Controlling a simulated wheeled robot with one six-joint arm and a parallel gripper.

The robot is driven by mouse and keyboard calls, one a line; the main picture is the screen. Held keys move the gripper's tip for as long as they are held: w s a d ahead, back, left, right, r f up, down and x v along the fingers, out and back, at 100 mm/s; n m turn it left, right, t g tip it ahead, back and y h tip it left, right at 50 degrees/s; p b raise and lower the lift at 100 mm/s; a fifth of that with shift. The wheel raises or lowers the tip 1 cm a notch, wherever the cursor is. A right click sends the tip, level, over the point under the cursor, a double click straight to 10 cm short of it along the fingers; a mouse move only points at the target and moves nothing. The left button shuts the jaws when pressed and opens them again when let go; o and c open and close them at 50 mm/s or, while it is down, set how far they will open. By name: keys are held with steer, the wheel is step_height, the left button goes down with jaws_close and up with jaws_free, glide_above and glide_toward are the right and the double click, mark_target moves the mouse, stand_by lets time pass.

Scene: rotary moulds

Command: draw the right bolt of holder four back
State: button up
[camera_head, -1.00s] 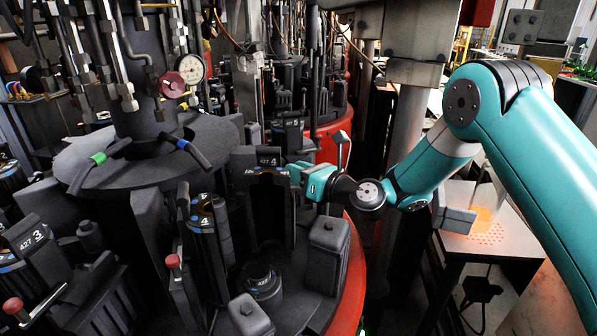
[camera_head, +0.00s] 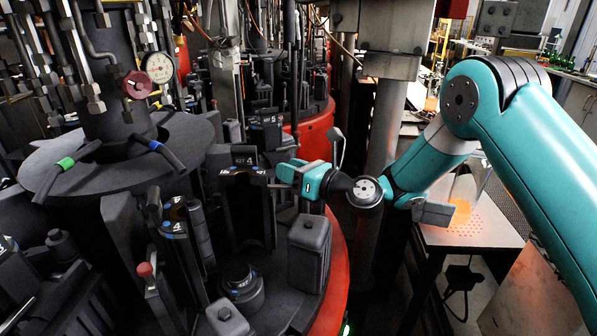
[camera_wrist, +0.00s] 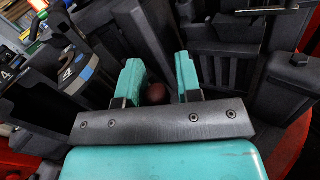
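Holder four (camera_head: 243,172), a dark upright block marked 427 4, stands on the dark rotary mould. My gripper (camera_head: 284,172) is just right of the block's upper part, pointing left. The knob is in shadow and partly hidden behind the gripper's grey bar. In the head view the gripper hides it.
A lever with a red knob (camera_head: 145,270) stands at the lower left. A dark lidded block (camera_head: 309,255) stands below my gripper near the red rim (camera_head: 335,275). A grey column (camera_head: 383,130) rises behind my arm. A small table (camera_head: 465,238) stands at the right.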

steer(key=b+v, duration=1.1)
steer(key=v, duration=0.6)
steer(key=shift+s+d+b, duration=0.15)
steer(key=shift+b, duration=0.25)
steer(key=shift+r, duration=0.1)
steer(key=s+a+r+n+g+h+p, duration=0.1)
steer(key=s+a+n+g+p, duration=0.2)
steer(key=s+n, duration=0.45)
steer(key=s+a+r+n+g+h, duration=0.1)
steer(key=s+a+n+g, duration=0.3)
steer(key=n, duration=0.6)
steer(key=s+d+n+g+h+p, duration=0.1)
steer(key=s+d+n+h, duration=0.3)
steer(key=s+n, duration=0.3)
steer(key=s+d+r+n+g+h+p, duration=0.1)
steer(key=s+d+n+g+h+p, duration=0.1)
steer(key=s+d+n+h, duration=0.2)
steer(key=s+n, duration=0.3)
steer(key=n, duration=0.3)
steer(key=shift+g, duration=0.3)
